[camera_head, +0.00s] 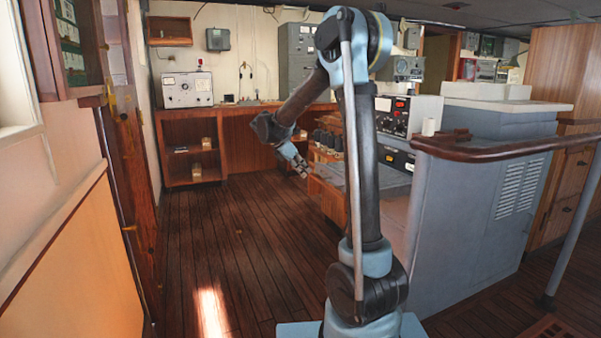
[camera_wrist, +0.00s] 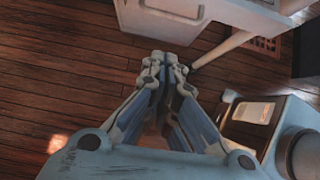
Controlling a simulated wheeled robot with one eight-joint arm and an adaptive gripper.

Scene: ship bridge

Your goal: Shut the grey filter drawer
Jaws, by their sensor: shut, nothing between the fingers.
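My gripper (camera_head: 301,168) is low over the floor in the head view, left of the grey console (camera_head: 480,190). In the wrist view my gripper (camera_wrist: 165,62) points up the picture, its fingertips together with nothing between them. A pale grey, box-like part (camera_wrist: 165,28) with a brownish recessed area lies just beyond the fingertips at the top of the wrist view. It looks like the grey filter drawer standing out from the console, but I cannot be sure. I cannot tell whether the fingertips touch it. In the head view my arm hides part of that side of the console.
A wooden handrail (camera_head: 500,148) on a grey post (camera_head: 573,225) borders the console at the right. A wooden shelf unit (camera_head: 190,150) stands at the back left. The plank floor (camera_head: 220,240) left of my arm is clear.

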